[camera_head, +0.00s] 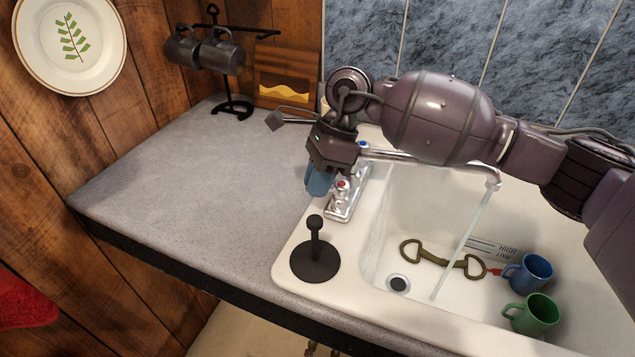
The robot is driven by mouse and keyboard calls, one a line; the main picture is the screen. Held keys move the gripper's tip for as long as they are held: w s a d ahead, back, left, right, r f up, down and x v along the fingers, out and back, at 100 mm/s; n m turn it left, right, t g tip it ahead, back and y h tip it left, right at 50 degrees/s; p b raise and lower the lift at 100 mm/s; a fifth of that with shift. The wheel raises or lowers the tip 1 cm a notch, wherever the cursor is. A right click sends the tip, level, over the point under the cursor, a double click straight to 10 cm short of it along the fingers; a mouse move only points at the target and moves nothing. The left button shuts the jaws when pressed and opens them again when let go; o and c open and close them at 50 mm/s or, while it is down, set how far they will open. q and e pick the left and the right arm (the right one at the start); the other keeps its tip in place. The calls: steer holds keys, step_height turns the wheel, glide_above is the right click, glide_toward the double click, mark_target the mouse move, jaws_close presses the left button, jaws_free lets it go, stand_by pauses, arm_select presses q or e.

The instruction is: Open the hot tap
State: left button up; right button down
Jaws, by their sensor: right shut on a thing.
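The chrome tap (386,154) stands on the sink's left rim. Its hot handle with a red dot (342,186) is nearest the front, and the handle with a blue dot (362,147) is behind it. Water runs from the spout (486,176) into the sink. My right gripper (320,172) points down just left of the tap, shut on a small blue thing (318,183), whose kind I cannot tell. The blue thing is beside the hot handle; whether they touch is unclear. My left gripper is not in view.
The white sink (300,262) holds a brass-coloured bit (440,256), a blue mug (530,273) and a green mug (534,315). A black plunger-like thing (315,258) stands on the rim. The grey counter (190,190) is clear; a mug rack (232,107) stands behind.

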steer(key=shift+f+n, duration=0.15)
steer(key=shift+n, duration=0.15)
steer(key=shift+s, duration=0.1)
steer(key=shift+s+d+n+b, duration=0.1)
steer(key=shift+n+b, duration=0.2)
steer(key=shift+b, duration=0.05)
steer(key=c, duration=1.1)
jaws_free()
steer(key=shift+c, duration=0.2)
steer(key=shift+r, duration=0.25)
